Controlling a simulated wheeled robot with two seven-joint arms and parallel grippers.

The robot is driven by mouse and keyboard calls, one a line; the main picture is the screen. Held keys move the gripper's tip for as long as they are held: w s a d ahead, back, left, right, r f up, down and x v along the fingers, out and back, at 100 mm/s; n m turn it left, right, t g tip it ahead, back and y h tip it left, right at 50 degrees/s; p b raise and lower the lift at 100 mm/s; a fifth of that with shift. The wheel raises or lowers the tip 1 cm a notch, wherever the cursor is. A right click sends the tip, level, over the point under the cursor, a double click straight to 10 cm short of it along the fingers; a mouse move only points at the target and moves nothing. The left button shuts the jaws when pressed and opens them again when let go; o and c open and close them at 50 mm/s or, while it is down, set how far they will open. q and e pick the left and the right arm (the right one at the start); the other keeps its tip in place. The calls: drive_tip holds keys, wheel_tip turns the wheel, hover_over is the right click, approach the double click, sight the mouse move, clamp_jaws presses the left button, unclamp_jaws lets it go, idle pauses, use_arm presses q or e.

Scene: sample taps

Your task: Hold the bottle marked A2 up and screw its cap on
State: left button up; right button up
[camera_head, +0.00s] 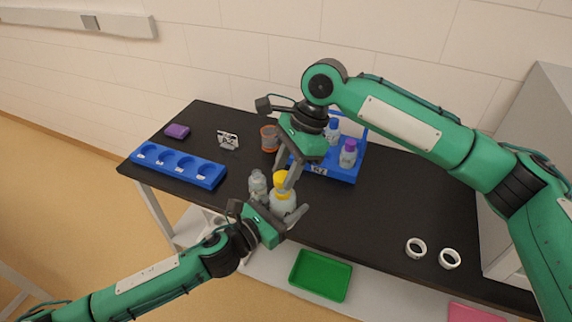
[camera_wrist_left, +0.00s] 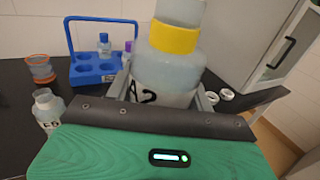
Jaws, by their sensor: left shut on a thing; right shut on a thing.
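The bottle marked A2 (camera_head: 281,207) is pale with a yellow cap (camera_head: 282,181) at its top. My left gripper (camera_head: 279,217) is shut around the bottle's body and holds it upright near the table's front edge. In the left wrist view the bottle (camera_wrist_left: 165,72) shows its A2 label, partly hidden by the gripper, with the yellow cap (camera_wrist_left: 174,37) above. My right gripper (camera_head: 286,172) reaches down from above, its fingers shut on the yellow cap. A pale grey shape stands above the cap in the left wrist view. The cap's threads are hidden.
An uncapped clear bottle (camera_head: 257,186) stands just left of A2. A blue rack (camera_head: 345,176) holds bottles behind. White rings (camera_head: 416,248) lie right; the table between is clear.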

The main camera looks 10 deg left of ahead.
drive_tip(key=shift+f, duration=0.35)
drive_tip(key=shift+f, duration=0.5)
idle(0.3)
drive_tip(key=m+t, duration=0.1)
drive_tip(key=m, duration=0.3)
drive_tip(key=m+t, duration=0.1)
drive_tip(key=m, duration=0.1)
drive_tip(key=shift+s+m+t+y, duration=0.25)
drive_tip(key=shift+m+t+y, duration=0.05)
drive_tip(key=shift+y, duration=0.1)
drive_tip(key=o, duration=0.9)
drive_tip(key=shift+d, duration=0.1)
drive_tip(key=shift+r, duration=0.1)
drive_tip(key=shift+r, duration=2.1)
